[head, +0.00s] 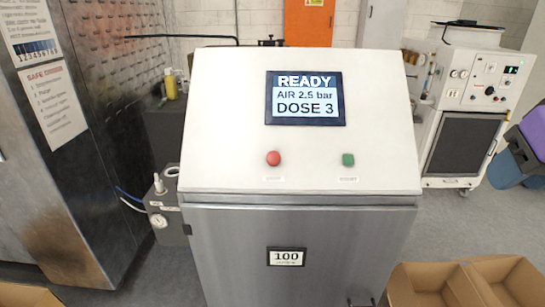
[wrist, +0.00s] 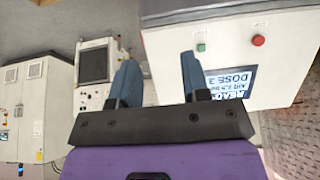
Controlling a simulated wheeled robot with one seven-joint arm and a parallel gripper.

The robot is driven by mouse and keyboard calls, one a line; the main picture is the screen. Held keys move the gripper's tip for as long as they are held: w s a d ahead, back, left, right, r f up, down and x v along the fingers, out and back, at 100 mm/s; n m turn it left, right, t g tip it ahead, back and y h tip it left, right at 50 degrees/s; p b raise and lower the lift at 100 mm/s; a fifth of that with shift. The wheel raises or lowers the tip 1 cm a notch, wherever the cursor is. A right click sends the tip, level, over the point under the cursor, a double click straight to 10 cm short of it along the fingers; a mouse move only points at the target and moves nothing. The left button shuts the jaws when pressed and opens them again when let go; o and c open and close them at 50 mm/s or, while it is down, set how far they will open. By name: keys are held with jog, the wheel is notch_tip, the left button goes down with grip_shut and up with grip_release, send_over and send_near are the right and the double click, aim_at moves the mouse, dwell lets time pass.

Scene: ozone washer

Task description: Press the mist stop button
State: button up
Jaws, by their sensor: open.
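Each has a small label below, too small to read. The wrist view is upside down and also shows the red button (wrist: 258,40) and green button (wrist: 201,47). My gripper (wrist: 157,68) is open, its two blue fingers apart with nothing between them. It is away from the panel and touches neither button. A purple and blue shape cut by the head view's right edge may be part of my arm.
The panel's display (head: 305,98) reads READY, AIR 2.5 bar, DOSE 3. A steel cabinet (head: 110,120) stands at left and a white machine (head: 470,90) at back right. Open cardboard boxes (head: 420,290) are at front right. Space before the panel looks clear.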

grip_shut()
dwell(1.5)
